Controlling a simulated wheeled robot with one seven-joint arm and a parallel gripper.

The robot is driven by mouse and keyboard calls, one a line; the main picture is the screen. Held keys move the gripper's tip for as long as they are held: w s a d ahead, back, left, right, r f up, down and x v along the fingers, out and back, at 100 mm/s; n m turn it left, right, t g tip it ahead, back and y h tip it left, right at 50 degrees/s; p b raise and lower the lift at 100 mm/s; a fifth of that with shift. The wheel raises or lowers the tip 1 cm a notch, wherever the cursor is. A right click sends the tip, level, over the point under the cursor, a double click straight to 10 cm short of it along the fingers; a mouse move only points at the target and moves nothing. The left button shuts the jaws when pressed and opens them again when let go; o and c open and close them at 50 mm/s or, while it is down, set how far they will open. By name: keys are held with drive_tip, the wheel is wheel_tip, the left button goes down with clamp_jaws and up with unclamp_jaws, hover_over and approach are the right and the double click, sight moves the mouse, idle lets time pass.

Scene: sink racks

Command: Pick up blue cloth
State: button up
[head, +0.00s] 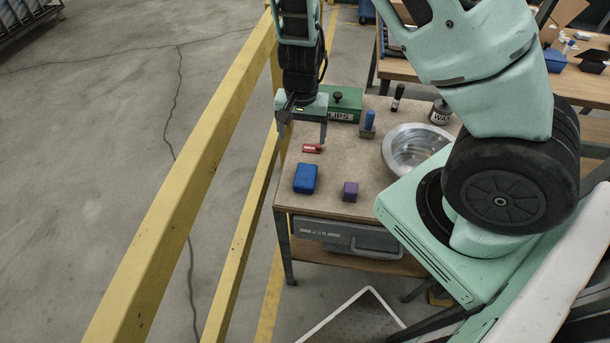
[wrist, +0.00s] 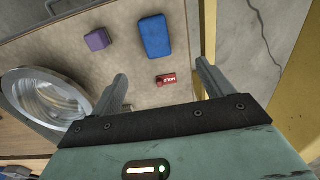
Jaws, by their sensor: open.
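A blue folded-looking block, which fits the blue cloth (head: 305,178), lies flat near the front left of the wooden table (head: 322,207). It also shows in the wrist view (wrist: 155,37), at the top centre, beyond my fingertips. My gripper (head: 303,135) is open and empty, pointing down over the table's left side. It is farther back than the blue cloth and apart from it. In the wrist view my gripper (wrist: 160,72) has its two fingers spread either side of a small red item (wrist: 166,79) on the table below.
A purple block (head: 350,191) sits right of the blue cloth. A shiny metal bowl (head: 415,148) stands farther right. A green box (head: 345,105), a blue-topped item (head: 368,122) and a can (head: 440,112) are behind. A yellow rail (head: 185,190) runs along the left.

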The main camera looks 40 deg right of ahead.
drive_tip(key=b, duration=0.2)
hover_over(306, 174)
drive_tip(key=f, duration=1.1)
drive_tip(key=shift+w+a+f, duration=0.2)
drive_tip(key=shift+a, duration=0.15)
drive_tip(key=shift+s+d+f+b, duration=0.15)
drive_tip(key=shift+f+b, duration=0.2)
drive_tip(key=shift+f, duration=0.5)
drive_tip(key=shift+s+d+f+b, duration=0.15)
drive_tip(key=shift+f+b, duration=0.2)
drive_tip(key=shift+f, duration=1.4)
drive_tip(key=c, duration=1.1)
